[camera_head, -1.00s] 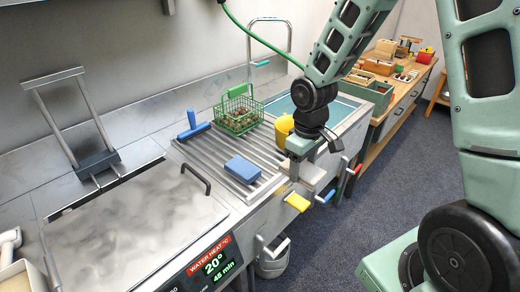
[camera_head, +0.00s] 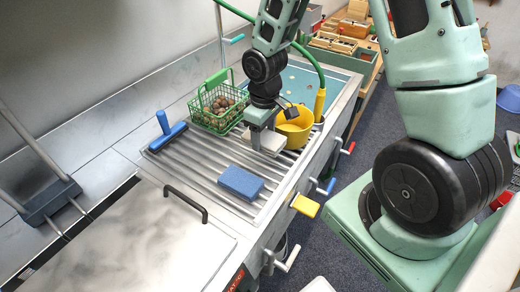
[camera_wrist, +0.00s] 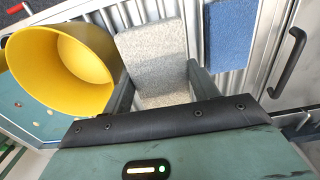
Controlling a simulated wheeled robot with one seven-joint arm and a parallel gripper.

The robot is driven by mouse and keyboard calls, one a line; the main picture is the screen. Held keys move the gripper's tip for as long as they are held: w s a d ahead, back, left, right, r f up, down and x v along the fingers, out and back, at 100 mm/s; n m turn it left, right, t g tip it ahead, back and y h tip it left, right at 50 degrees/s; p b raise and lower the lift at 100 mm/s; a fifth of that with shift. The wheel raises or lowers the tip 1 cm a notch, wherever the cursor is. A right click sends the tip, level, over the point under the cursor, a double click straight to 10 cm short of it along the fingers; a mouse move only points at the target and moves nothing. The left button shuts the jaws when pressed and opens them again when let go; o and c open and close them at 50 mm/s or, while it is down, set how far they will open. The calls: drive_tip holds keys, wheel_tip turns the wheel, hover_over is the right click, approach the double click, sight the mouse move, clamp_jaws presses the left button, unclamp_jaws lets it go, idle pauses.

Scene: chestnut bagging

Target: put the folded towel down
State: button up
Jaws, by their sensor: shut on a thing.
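The folded towel (camera_head: 270,145) is a pale grey-beige slab. My gripper (camera_head: 258,130) points down and is shut on it, over the ribbed metal drainboard, just left of the yellow bucket. In the wrist view the towel (camera_wrist: 152,45) sits between the two fingers of my gripper (camera_wrist: 155,88), and ribs show around it. I cannot tell whether its underside touches the ribs.
A green wire basket of chestnuts (camera_head: 207,118) is at the back left. A blue sponge (camera_head: 240,183) lies in front, and a blue squeegee (camera_head: 168,138) lies left. Ribs between them are bare.

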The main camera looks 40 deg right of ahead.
sight(264, 160)
drive_tip(key=shift+f, duration=3.3)
drive_tip(key=shift+f, duration=0.2)
drive_tip(key=o, duration=1)
drive_tip(key=shift+o, duration=0.2)
drive_tip(key=shift+r, duration=0.1)
wheel_tip(264, 160, up, 12)
drive_tip(key=shift+f, duration=0.1)
drive_tip(key=s+a+r+n, duration=0.1)
drive_tip(key=s+a+r, duration=0.3)
drive_tip(key=s+a, duration=0.5)
drive_tip(key=s+a+r+n, duration=0.2)
drive_tip(key=s+a+r, duration=0.3)
drive_tip(key=s+a, duration=0.4)
drive_tip(key=shift+s+a+r+y, duration=0.15)
drive_tip(key=shift+s+r+y, duration=0.15)
drive_tip(key=shift+s, duration=0.65)
